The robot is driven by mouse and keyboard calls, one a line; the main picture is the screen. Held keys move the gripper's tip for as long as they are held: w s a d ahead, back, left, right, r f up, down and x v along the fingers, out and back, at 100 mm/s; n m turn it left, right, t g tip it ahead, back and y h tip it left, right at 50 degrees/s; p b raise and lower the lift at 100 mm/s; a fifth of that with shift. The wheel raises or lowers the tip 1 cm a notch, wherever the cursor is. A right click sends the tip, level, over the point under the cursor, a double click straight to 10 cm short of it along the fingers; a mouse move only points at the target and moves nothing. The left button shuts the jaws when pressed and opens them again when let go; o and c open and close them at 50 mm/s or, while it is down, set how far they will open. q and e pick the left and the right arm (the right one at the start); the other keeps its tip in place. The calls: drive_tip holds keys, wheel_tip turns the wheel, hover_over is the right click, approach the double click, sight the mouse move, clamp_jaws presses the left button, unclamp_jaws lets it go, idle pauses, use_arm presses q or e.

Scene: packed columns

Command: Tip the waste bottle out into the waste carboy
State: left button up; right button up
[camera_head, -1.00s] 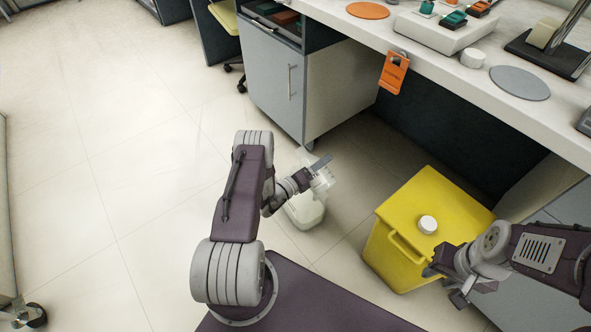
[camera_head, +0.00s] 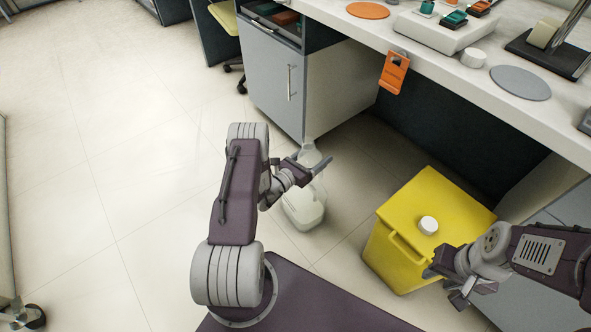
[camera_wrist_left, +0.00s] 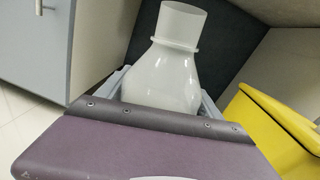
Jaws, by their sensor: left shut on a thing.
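The waste bottle (camera_head: 309,156) is pale and translucent, with a narrow neck. My left gripper (camera_head: 315,167) is shut on it. In the left wrist view the bottle (camera_wrist_left: 162,75) stands between the jaws, its ringed neck and mouth pointing up the picture; its lower part is hidden behind the gripper body. A whitish, translucent container, apparently the waste carboy (camera_head: 304,212), stands on the floor just below the gripper in the head view. The bottle and gripper overlap its top, so its opening is hidden. My right gripper (camera_head: 468,295) is low at the right, empty as far as I see.
A yellow bin (camera_head: 396,262) with a round white cap (camera_head: 428,225) stands on the floor right of the carboy. A bench (camera_head: 470,95) with a grey cabinet (camera_head: 272,80) runs behind. An orange tag (camera_head: 393,73) hangs at its edge.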

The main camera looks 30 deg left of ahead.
use_arm(q)
wheel_tip(320, 180, up, 5)
drive_tip(key=p, duration=0.3)
drive_tip(key=shift+f+p, duration=0.1)
drive_tip(key=shift+p, duration=0.3)
drive_tip(key=shift+f, duration=0.1)
drive_tip(key=shift+m, duration=1)
